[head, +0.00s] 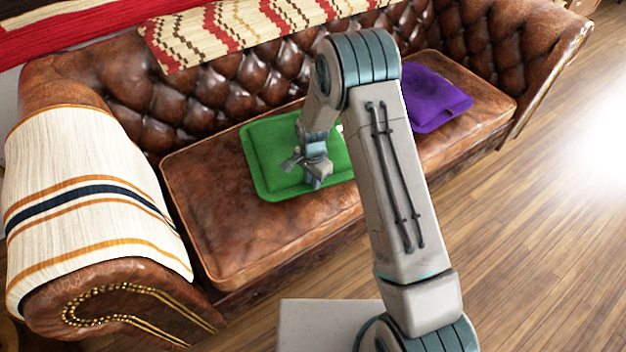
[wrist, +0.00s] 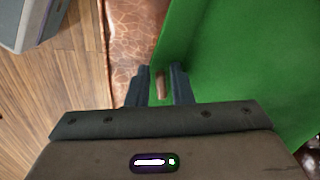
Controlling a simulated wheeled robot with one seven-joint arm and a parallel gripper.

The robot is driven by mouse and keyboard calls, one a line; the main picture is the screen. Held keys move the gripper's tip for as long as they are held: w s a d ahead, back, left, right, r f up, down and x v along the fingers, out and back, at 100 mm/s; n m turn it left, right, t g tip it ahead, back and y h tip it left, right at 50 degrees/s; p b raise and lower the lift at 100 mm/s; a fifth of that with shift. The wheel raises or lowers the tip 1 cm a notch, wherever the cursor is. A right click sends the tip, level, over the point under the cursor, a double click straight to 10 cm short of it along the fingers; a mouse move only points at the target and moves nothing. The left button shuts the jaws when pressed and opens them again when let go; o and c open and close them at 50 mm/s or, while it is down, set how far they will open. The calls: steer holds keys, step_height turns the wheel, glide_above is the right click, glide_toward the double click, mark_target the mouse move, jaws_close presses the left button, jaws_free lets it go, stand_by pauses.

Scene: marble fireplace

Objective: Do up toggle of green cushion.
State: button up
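The green cushion (head: 264,152) lies flat on the brown leather sofa seat, and in the wrist view its green cloth (wrist: 235,65) fills the right side. A small brownish peg-shaped toggle (wrist: 161,84) lies at the cushion's edge. My gripper (head: 316,184) is over the cushion's front part. In the wrist view my gripper (wrist: 160,72) is open, with one finger on each side of the toggle and visible gaps between. The toggle's fastening loop cannot be made out. In the head view my arm hides part of the cushion and the toggle.
A purple cushion (head: 434,100) lies to the right on the sofa seat (head: 225,215). A striped throw (head: 85,205) covers the left armrest, and a patterned throw (head: 215,40) hangs over the backrest. Wooden floor (head: 530,220) is clear at the right.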

steer(key=shift+f, duration=0.1)
jaws_close()
steer(key=shift+n, duration=0.3)
steer(key=n, duration=0.3)
steer(key=n+b, duration=0.1)
steer(key=n, duration=0.1)
steer(key=shift+s+d+n, duration=0.2)
steer(key=shift+d+n, duration=0.1)
steer(key=shift+d, duration=0.05)
steer(key=n, duration=0.3)
steer(key=shift+d+n, duration=0.3)
steer(key=shift+d+n+b, duration=0.2)
steer(key=shift+n+b, duration=0.1)
steer(key=shift+n, duration=1.3)
